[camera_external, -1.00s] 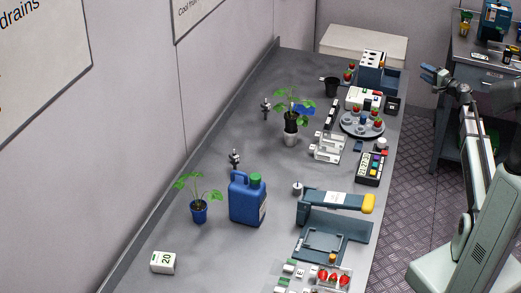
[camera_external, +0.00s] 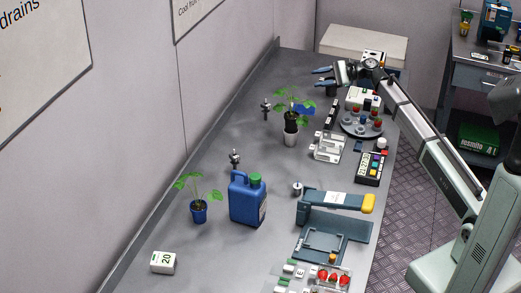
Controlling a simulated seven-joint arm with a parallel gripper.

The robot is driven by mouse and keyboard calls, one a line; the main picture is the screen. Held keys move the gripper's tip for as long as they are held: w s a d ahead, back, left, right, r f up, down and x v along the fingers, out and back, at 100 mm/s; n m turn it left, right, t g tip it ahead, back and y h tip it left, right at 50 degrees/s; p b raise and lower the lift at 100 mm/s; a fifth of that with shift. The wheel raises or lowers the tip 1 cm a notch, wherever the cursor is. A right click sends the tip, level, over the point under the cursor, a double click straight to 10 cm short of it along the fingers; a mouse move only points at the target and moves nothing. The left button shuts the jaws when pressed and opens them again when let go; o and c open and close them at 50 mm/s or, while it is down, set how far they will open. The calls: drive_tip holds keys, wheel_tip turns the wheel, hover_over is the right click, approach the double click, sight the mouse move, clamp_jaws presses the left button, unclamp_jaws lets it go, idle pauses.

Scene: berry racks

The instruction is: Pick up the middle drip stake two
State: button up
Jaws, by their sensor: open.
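Two small dark upright pieces with pale parts stand near the wall side of the bench, one farther back (camera_external: 266,108) and one nearer the middle (camera_external: 235,159). They may be drip stakes, but they are too small to tell for sure.
A blue jug (camera_external: 247,203) with a green cap and a blue-potted plant (camera_external: 199,211) stand on the near bench. The left middle surface is clear.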

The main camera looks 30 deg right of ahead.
drive_tip(key=s+a+g, duration=0.3)
drive_tip(key=a+g, duration=0.2)
drive_tip(key=a, duration=0.9)
drive_tip(key=s+a+g, duration=0.2)
drive_tip(key=a+g, duration=0.3)
drive_tip(key=a, duration=0.9)
drive_tip(key=m+t, duration=0.5)
approach(236, 163)
drive_tip(key=shift+w+d+r+h, duration=0.3)
drive_tip(key=shift+d+r, duration=0.15)
drive_tip(key=shift+r, duration=0.1)
drive_tip(key=shift+d+f, duration=0.1)
drive_tip(key=shift+f, duration=0.2)
drive_tip(key=shift+f+m, duration=0.2)
drive_tip(key=shift+m, duration=0.1)
drive_tip(key=x, duration=0.7)
drive_tip(key=shift+w+a+f, duration=0.1)
drive_tip(key=shift+w+a, duration=0.1)
drive_tip(key=shift+a, duration=0.05)
drive_tip(key=shift+s+x, duration=0.2)
drive_tip(key=shift+x, duration=2.85)
